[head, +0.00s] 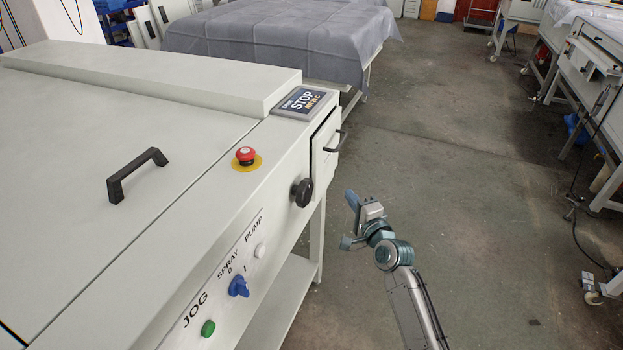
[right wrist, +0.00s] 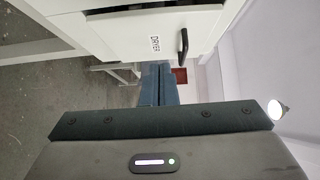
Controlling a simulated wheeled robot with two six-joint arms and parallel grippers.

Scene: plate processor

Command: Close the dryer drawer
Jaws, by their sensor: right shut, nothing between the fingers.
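The dryer drawer (head: 325,148) is at the far right end of the pale machine. It stands partly out, with a dark gap along its near edge. Its black handle (head: 338,143) is on the front. In the right wrist view the drawer front (right wrist: 125,33) bears the word DRYER, turned sideways, and the handle (right wrist: 183,47) is to its right. My right gripper (head: 353,208) is over the open floor, in front of the machine and nearer than the drawer, apart from it. Its fingers (right wrist: 158,86) are together and empty. My left gripper is not in view.
The machine's top carries a black lid handle (head: 137,174) and a red stop button (head: 245,156). A black knob (head: 302,192) sticks out from its side near the drawer. A cloth-covered table (head: 285,40) stands behind.

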